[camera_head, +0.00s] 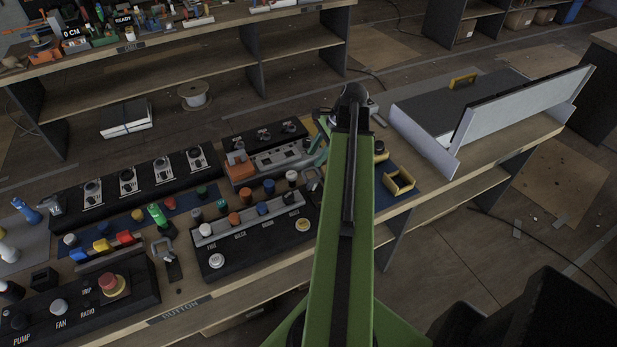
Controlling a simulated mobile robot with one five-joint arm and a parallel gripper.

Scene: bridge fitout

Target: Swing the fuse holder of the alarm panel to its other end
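The black panel (262,248) in the middle of the bench appears to be the alarm panel; its small labels seem to read FIRE and BILGE. A grey strip with white, orange and blue caps runs along its back. I cannot tell for sure which part is the fuse holder. A grey unit with an orange end (238,164) lies behind the panel. My green arm reaches forward over the bench, right of the panel. Its far end is near the back of the bench. My gripper's fingers are not clearly visible, hidden by the arm.
Black panels with switches (128,182) and a PUMP, FAN, RADIO panel (60,306) with a red button stand at left. A yellow open box (398,181) lies on a blue mat right of my arm. A grey case (440,112) and upright panel (520,105) stand farther right.

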